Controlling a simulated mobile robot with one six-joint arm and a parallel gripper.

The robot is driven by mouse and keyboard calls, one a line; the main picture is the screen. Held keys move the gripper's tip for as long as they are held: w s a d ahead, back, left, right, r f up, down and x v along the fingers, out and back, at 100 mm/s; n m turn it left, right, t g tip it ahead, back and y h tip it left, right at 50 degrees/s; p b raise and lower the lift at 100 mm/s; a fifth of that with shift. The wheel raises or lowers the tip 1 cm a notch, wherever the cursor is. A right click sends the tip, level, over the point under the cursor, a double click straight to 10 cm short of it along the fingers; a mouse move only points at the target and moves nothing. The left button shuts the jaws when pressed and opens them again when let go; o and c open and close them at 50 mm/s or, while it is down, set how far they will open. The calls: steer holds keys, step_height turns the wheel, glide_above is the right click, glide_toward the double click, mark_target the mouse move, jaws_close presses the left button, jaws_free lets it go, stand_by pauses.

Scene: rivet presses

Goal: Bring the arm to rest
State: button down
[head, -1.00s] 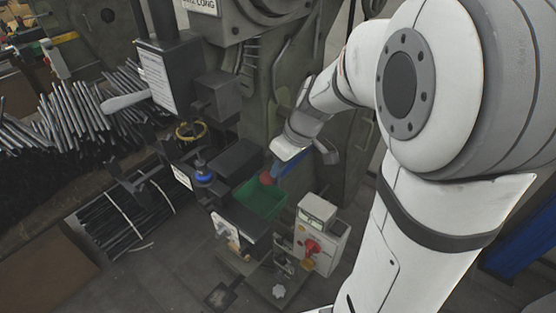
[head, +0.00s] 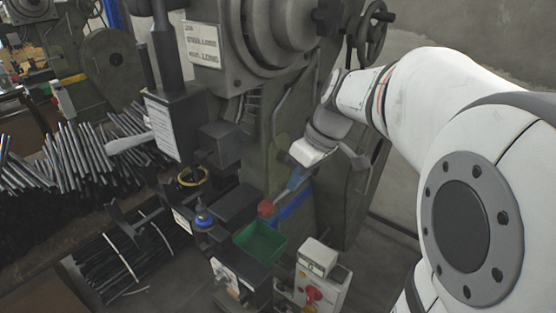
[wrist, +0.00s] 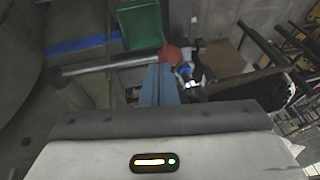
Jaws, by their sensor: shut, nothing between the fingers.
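My gripper (head: 288,188) is at the end of my white arm, in front of the green-grey press (head: 275,100). Its blue fingers (wrist: 160,84) are closed together and hold nothing. A red ball knob (head: 266,208) on a metal lever lies just beyond the fingertips. In the wrist view the red knob (wrist: 170,56) shows at the finger ends; a small gap shows in the head view.
A green tray (head: 260,242) sits below the knob. A control box (head: 320,272) with a red switch stands to its right. Metal rods (head: 75,155) lie in bundles at the left. A handwheel (head: 374,27) is at the upper right.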

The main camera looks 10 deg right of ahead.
stand_by(0.4)
steer(key=s+f+m+h, duration=0.2)
steer(key=s+f+m, duration=0.1)
steer(key=s, duration=0.3)
steer(key=s+f+m+t+h, duration=0.1)
steer(key=s+f+m, duration=0.2)
steer(key=s, duration=0.3)
steer(key=shift+a+f+m+h, duration=0.3)
steer(key=shift+f+m+h, duration=0.1)
steer(key=shift+m, duration=0.3)
steer(key=shift+s, duration=0.1)
